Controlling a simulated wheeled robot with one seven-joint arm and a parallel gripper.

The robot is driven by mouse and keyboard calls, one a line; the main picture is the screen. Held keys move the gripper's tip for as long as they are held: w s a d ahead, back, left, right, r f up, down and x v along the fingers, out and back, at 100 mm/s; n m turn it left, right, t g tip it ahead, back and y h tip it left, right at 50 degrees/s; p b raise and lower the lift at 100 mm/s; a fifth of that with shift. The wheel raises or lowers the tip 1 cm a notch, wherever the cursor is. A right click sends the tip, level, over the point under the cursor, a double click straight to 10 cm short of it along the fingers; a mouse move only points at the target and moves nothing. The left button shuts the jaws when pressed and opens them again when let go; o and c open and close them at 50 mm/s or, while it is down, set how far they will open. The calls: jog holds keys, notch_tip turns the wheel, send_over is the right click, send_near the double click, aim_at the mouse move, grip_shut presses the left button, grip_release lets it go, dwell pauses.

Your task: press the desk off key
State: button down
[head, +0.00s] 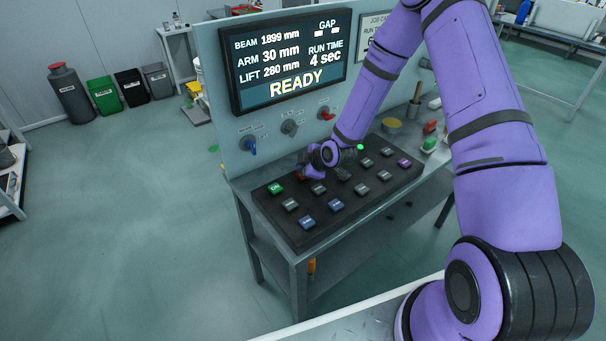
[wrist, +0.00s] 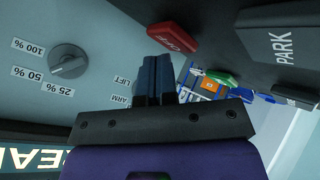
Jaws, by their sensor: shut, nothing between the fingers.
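The red off key (wrist: 172,37) shows in the wrist view on the dark key board, just beyond my fingertips. In the head view it is mostly hidden behind my wrist. My gripper (wrist: 158,62) is shut and empty, its fingers side by side and pointing toward the board near the red key. I cannot tell whether the tips touch the key. The green on key (head: 275,188) sits at the board's left end; it also shows in the wrist view (wrist: 221,78).
The key board (head: 300,228) carries several grey, blue and purple keys, including a dark PARK key (wrist: 285,45) close to my gripper. Behind it stands an upright panel with a READY screen (head: 293,62), a blue knob (head: 249,145), a grey knob (head: 289,127) and a red knob (head: 326,113).

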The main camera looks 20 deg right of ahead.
jog(key=shift+f, duration=0.45)
dwell(0.5)
jog(key=shift+r, duration=0.85)
jog(key=shift+r, duration=2.55)
